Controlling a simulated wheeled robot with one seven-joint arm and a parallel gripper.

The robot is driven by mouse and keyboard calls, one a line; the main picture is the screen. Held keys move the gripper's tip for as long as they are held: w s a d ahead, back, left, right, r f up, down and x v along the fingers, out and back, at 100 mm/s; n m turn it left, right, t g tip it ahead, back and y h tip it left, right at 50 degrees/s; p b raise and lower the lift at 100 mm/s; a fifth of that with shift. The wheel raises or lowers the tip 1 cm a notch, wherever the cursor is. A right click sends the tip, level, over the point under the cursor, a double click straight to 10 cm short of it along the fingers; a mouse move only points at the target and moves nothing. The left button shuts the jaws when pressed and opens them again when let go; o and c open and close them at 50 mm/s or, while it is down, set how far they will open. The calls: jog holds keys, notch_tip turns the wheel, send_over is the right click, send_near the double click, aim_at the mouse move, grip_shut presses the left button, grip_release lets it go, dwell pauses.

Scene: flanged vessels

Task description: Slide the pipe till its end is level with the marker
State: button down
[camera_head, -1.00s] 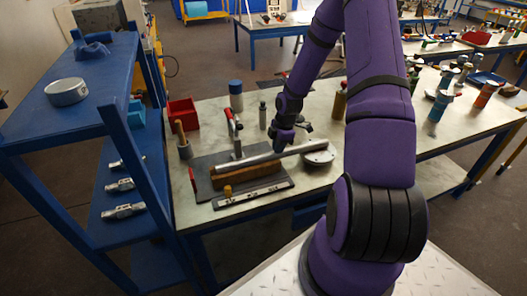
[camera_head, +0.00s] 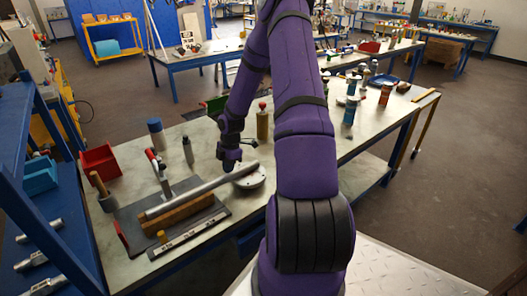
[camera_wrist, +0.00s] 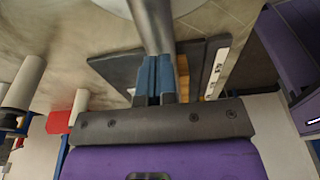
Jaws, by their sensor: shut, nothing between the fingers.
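The grey pipe (camera_head: 195,194) lies along a wooden block (camera_head: 180,213), its near-left end by the dark mat's left side. Its other end reaches the round flanged disc (camera_head: 251,179). A pale strip with dark marks (camera_head: 190,234) lies along the mat's front edge, and a small brown-yellow peg (camera_head: 162,237) stands by its left end. I cannot tell which item is the marker. My gripper (camera_head: 230,168) points down over the pipe near the disc end. In the wrist view, its blue fingers (camera_wrist: 155,72) are closed together, overlapping the pipe (camera_wrist: 151,22); contact is unclear.
The dark mat (camera_head: 215,218) carries the block. A red-handled clamp (camera_head: 157,168) stands behind it, with a red bin (camera_head: 100,165), a handled tool in a cup (camera_head: 103,190) and bottles. A blue shelf (camera_head: 12,150) is at left. Bare bench lies at front left.

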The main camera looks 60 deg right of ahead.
jog(key=s+d, duration=0.2)
jog(key=d, duration=0.6)
jog(key=s+d, duration=0.2)
jog(key=d, duration=0.6)
jog(key=shift+s+d, duration=0.15)
jog(key=shift+s, duration=0.2)
